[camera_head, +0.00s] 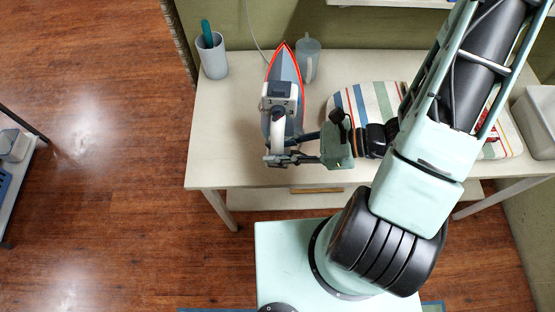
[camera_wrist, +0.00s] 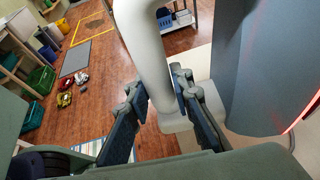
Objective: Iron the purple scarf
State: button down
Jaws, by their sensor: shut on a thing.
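The iron (camera_head: 285,68) is grey-blue with a red-edged pointed end facing the back of the table; its pale handle is towards me. My gripper (camera_head: 288,150) is shut on the iron's handle. In the wrist view, my gripper (camera_wrist: 160,88) has a finger on each side of the pale handle (camera_wrist: 150,50), and the iron's grey body (camera_wrist: 262,75) is at the right. I cannot tell whether the iron touches the table. A striped ironing pad (camera_head: 350,99) lies to the right, partly hidden by my arm. No purple scarf is clearly visible.
The cream table (camera_head: 232,125) has free room left of the iron. A grey cup (camera_head: 214,62) with a teal-handled tool and a translucent mug (camera_head: 309,62) stand at the back. A white bin (camera_head: 537,120) is at the far right. A cord (camera_head: 250,25) runs behind the iron.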

jog(key=w+d+m+t, duration=0.1)
jog(key=w, duration=0.3)
jog(key=w+d+m+t+h, duration=0.1)
jog(key=w+m+t, duration=0.1)
jog(key=w, duration=0.2)
jog(key=w+d+r+m+t+h, duration=0.1)
jog(key=w+m+t, duration=0.1)
jog(key=w, duration=0.2)
jog(key=shift+d, duration=0.4)
jog(key=w+d+m+t+h, duration=0.4)
jog(key=w+d+m, duration=0.1)
jog(key=w+d, duration=0.2)
jog(key=shift+w+d+r+h, duration=0.35)
jog(key=shift+w+r, duration=0.1)
jog(key=shift+w, duration=0.1)
jog(key=shift+d, duration=0.15)
